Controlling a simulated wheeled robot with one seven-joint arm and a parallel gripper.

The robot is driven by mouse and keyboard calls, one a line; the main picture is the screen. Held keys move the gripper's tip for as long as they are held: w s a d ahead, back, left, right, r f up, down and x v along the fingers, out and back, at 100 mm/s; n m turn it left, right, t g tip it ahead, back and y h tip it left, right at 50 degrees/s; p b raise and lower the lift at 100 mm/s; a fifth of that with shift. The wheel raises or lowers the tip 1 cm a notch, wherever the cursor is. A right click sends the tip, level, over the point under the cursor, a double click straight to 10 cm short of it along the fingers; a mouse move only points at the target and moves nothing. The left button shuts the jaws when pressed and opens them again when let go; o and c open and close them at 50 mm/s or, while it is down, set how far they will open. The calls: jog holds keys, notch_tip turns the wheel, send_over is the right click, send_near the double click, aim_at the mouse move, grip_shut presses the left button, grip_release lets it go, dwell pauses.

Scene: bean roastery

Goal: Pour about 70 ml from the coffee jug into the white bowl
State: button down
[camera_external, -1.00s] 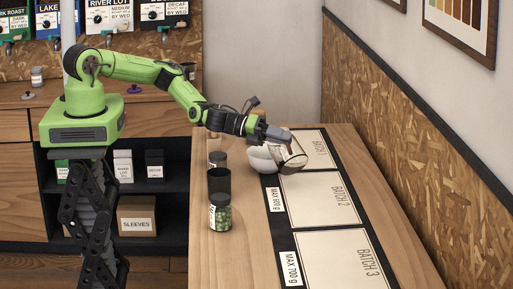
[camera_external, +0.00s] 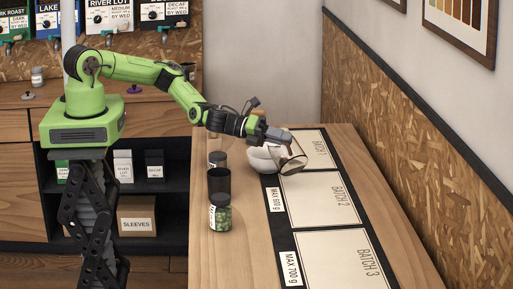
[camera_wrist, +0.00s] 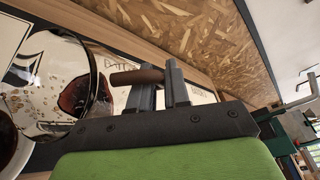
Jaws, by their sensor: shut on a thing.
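My gripper (camera_external: 279,136) is shut on the brown handle (camera_wrist: 137,77) of the coffee jug, seen between the fingers in the wrist view. The glass coffee jug (camera_external: 293,159) is held in the air, strongly tilted, close against the right side of the white bowl. Dark coffee (camera_wrist: 75,97) shows inside the glass in the wrist view. The white bowl (camera_external: 259,160) stands at the back of the table, partly hidden behind the jug. The bowl's level and any stream of coffee cannot be made out.
A jar of green beans (camera_external: 220,217) with a dark upper part stands on the wooden table (camera_external: 225,262). Batch mats (camera_external: 318,197) lie along the right side, clear except near the jug.

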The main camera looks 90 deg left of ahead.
dwell(0.6)
jog(key=shift+w+d+r+m+g+p, duration=0.1)
jog(key=shift+w+d+m+g+p, duration=0.05)
jog(key=shift+d+m+g+p, duration=0.2)
jog(key=shift+w+d+f+m+g+y, duration=0.35)
jog(key=shift+d+f+m+g+y, duration=0.3)
jog(key=shift+g+y, duration=0.45)
jog(key=d+f+y, duration=0.1)
jog(key=f, duration=0.1)
jog(key=w+f+m+g+y, duration=0.1)
jog(key=f, duration=0.1)
jog(key=d+f+g+y, duration=0.1)
jog(key=f, duration=0.1)
jog(key=shift+w+d+m, duration=0.15)
jog(key=shift+d+m, duration=0.15)
jog(key=shift+d, duration=0.05)
jog(key=shift+w+d+f+m+g+y, duration=0.2)
jog(key=shift+f+m+g+y, duration=0.1)
jog(key=shift+f+y, duration=0.25)
jog(key=shift+w+f+m+g+y+b, duration=0.1)
jog(key=shift+f+m+g+y+b, duration=0.2)
jog(key=shift+b, duration=0.4)
jog(key=shift+w+f+g+y+b, duration=0.1)
jog(key=shift+f+y+b, duration=0.2)
jog(key=shift+y+b, duration=0.25)
jog(key=shift+r, duration=0.15)
